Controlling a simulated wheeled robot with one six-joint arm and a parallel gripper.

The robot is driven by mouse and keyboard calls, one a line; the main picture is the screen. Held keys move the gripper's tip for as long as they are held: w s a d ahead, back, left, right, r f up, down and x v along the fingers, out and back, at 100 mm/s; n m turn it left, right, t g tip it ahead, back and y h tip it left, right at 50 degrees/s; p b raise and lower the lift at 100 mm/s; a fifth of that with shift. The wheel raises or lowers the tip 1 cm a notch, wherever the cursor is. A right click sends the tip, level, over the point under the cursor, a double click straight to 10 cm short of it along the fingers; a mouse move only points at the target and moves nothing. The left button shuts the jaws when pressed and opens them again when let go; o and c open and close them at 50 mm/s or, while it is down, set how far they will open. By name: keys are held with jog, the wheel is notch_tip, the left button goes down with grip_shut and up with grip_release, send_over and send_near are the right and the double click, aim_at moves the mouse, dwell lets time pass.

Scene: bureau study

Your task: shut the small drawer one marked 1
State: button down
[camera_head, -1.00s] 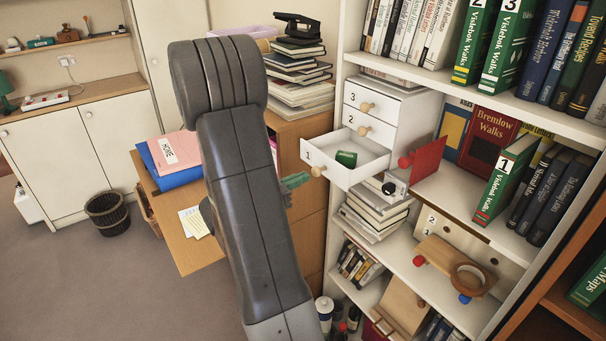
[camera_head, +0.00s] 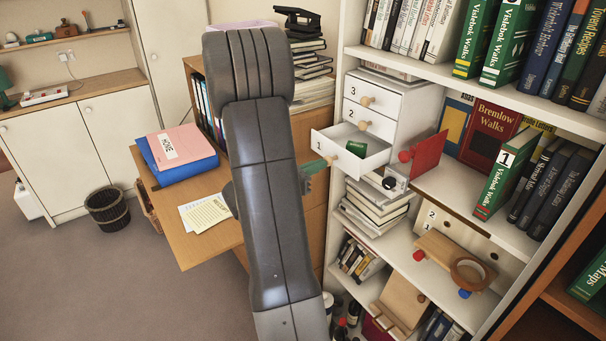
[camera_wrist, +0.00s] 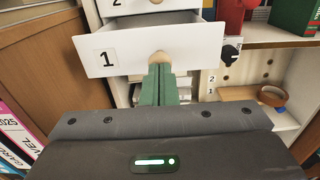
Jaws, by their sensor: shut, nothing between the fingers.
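The small drawer marked 1 (camera_head: 338,149) is the lowest of a white three-drawer unit (camera_head: 408,118) on the shelf. It stands partly open, with a small green item (camera_head: 356,148) inside. In the wrist view its white front (camera_wrist: 130,54) and round wooden knob (camera_wrist: 160,58) are straight ahead. My gripper (camera_wrist: 160,72) has green fingers, shut and empty, with the tips at the knob; they seem to touch it. In the head view the gripper (camera_head: 325,164) shows beside the knob, partly behind my arm. Drawers 2 (camera_head: 354,112) and 3 (camera_head: 356,88) are shut.
A red panel (camera_head: 428,155) stands right of the drawer. Stacked books (camera_head: 377,208) lie below it. A wooden cabinet (camera_head: 312,135) is to the left, and a desk with a blue and pink folder (camera_head: 182,160) is further left.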

aim_at(351, 150)
jog(key=b+x, duration=0.3)
jog(key=x, duration=0.8)
jog(key=shift+d+f, duration=0.1)
jog(key=shift+w+d, duration=0.2)
jog(key=shift+d, duration=0.05)
jog(key=shift+r, duration=0.3)
